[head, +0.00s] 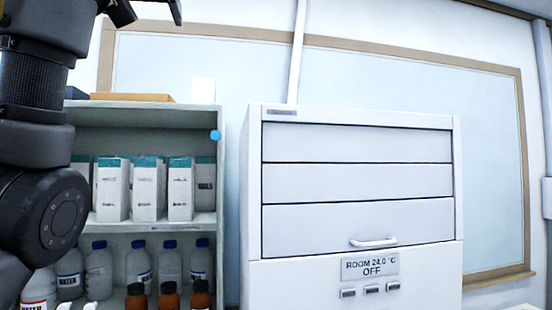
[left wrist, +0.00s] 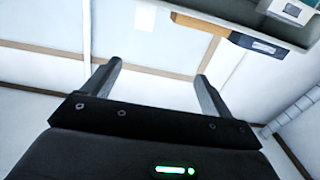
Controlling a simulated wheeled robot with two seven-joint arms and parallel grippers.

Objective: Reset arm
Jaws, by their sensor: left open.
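My left arm comes in along the left edge of the head view. Its gripper (head: 148,10) is at the very top left, raised above the shelf unit, and mostly cut off by the frame. In the left wrist view the two fingers of the left gripper (left wrist: 159,72) stand wide apart with nothing between them. My right gripper is in neither view.
A shelf unit (head: 152,225) holds white boxes (head: 145,190), water bottles (head: 140,262) and brown bottles (head: 168,297). A tan flat item (head: 130,97) lies on top.

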